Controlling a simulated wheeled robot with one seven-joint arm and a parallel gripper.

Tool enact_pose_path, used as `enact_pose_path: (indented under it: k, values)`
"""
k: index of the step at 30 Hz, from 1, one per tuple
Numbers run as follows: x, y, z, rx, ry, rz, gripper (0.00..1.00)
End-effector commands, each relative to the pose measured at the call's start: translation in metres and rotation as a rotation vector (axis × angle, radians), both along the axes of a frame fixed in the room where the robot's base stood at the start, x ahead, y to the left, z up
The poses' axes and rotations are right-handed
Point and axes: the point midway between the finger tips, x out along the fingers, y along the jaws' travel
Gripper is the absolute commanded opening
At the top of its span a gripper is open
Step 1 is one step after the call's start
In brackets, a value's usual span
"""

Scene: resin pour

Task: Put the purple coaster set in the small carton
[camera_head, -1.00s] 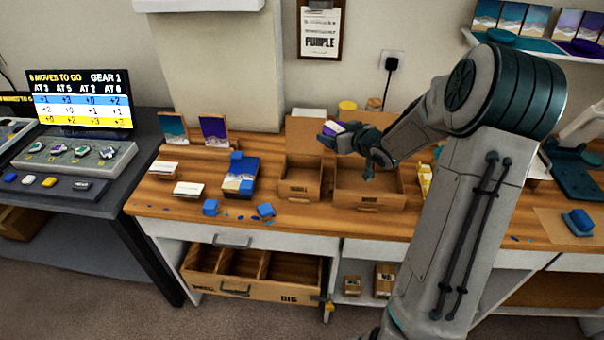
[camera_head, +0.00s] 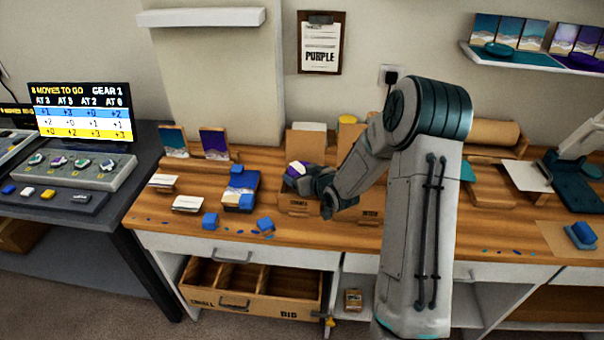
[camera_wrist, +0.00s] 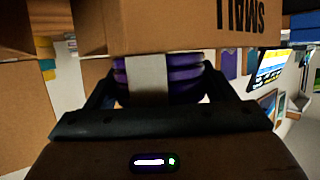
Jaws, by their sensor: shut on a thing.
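The purple coaster set (camera_head: 297,168), a stack with a pale band around it, is in my gripper (camera_head: 305,180). In the wrist view the coaster set (camera_wrist: 186,78) sits between both fingers, which are shut on it. The small carton (camera_head: 294,206) stands on the bench, its open flap raised behind. My gripper and the set are over the carton's area in the head view and hide most of its opening. In the wrist view the carton's wall (camera_wrist: 180,28), marked SMALL upside down, is close beside the set; whether they touch I cannot tell.
A larger carton (camera_head: 370,217) stands just right of the small one, mostly behind my arm. A clipboard (camera_head: 320,45) on the wall reads PURPLE. An open divided drawer (camera_head: 276,298) juts out below.

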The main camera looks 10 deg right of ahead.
Motion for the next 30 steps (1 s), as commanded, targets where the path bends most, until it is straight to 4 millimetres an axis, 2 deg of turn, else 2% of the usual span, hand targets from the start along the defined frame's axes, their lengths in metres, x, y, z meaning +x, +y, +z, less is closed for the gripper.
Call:
enact_pose_path:
  k: [25, 26, 27, 28, 30]
  values:
    - [0.0, 0.0, -0.011, 0.001, -0.002, 0.0, 0.47]
    - [0.0, 0.0, -0.012, 0.0, 0.0, 0.0, 0.8]
    - [0.0, 0.0, -0.012, 0.0, 0.0, 0.0, 0.91]
    - [0.0, 0.0, -0.012, 0.0, 0.0, 0.0, 0.99]
    - [0.0, 0.0, -0.012, 0.0, 0.0, 0.0, 0.99]
